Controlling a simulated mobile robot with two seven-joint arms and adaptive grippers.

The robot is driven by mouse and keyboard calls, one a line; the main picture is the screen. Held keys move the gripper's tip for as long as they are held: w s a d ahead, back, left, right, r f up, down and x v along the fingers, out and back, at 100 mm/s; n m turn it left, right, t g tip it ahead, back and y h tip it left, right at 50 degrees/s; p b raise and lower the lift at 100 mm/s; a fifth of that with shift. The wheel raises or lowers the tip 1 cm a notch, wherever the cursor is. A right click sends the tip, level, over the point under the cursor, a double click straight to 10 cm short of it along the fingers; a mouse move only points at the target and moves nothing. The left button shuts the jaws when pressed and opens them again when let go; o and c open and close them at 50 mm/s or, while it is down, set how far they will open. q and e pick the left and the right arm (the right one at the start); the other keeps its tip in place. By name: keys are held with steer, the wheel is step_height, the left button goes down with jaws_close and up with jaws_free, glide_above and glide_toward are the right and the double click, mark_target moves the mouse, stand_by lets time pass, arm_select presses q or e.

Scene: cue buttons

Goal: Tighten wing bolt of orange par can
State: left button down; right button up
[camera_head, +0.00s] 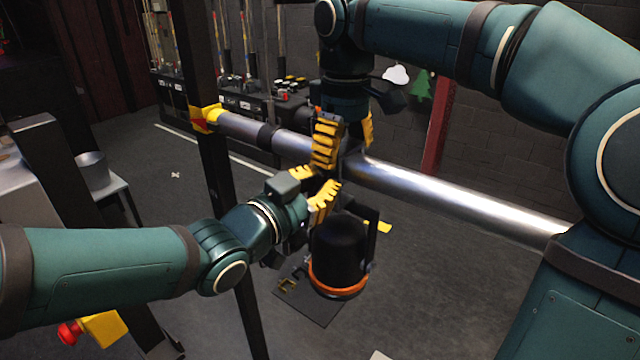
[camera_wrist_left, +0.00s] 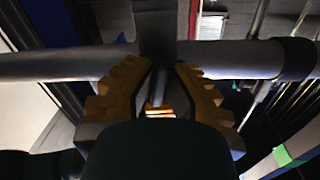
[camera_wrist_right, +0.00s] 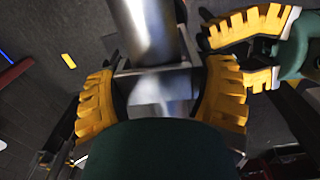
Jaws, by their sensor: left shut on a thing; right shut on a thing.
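The par can (camera_head: 340,245) is black with an orange rim and hangs below a shiny metal pipe (camera_head: 450,195). Its clamp (camera_wrist_right: 165,72) wraps the pipe in the right wrist view. My right gripper (camera_head: 345,145) comes from above with its yellow fingers on both sides of the clamp, shut on it. My left gripper (camera_head: 318,188) is just below the pipe, above the can. In the left wrist view its fingers (camera_wrist_left: 163,95) close around a small part under the clamp, seemingly the wing bolt, which is mostly hidden by the fingers and wrist.
A dark upright post (camera_head: 212,170) with a yellow joint (camera_head: 205,118) holds the pipe's left end. A bench with gear (camera_head: 250,105) stands behind. A dark mat (camera_head: 310,305) lies on the floor below the can. The two grippers are very close together.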

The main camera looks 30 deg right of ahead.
arm_select(q)
steer(key=shift+m, duration=0.4)
steer(key=c, duration=1)
jaws_free()
steer(key=v, duration=1.2)
